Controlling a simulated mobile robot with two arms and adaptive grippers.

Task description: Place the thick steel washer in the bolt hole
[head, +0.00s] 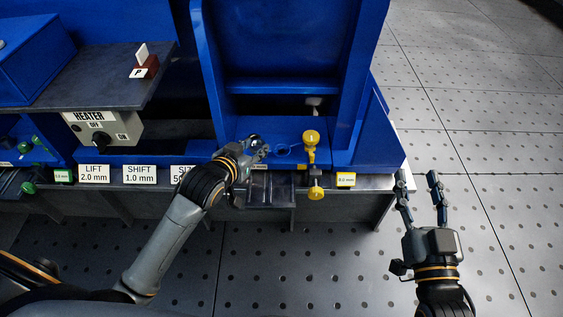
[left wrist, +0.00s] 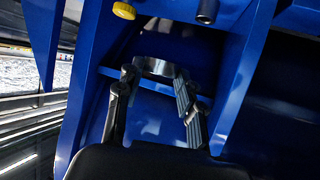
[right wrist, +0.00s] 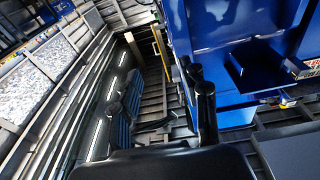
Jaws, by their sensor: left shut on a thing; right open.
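My left gripper (head: 259,146) is shut on a grey, round steel piece that looks like the thick washer. In the left wrist view the washer (left wrist: 157,67) sits between the fingertips. In the head view the fingers mostly hide it. The gripper is above the blue ledge of the blue frame, just left of a round, ring-like mark (head: 284,150) that may be the bolt hole. I cannot tell the height between them. My right gripper (head: 418,180) is open and empty, right of the bench and over the floor.
A yellow knob (head: 311,138) stands just right of the ring, with another yellow knob (head: 316,190) below it. Tall blue side walls flank the ledge. The heater box (head: 103,128) and label cards (head: 139,174) are on the left. The floor at right is clear.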

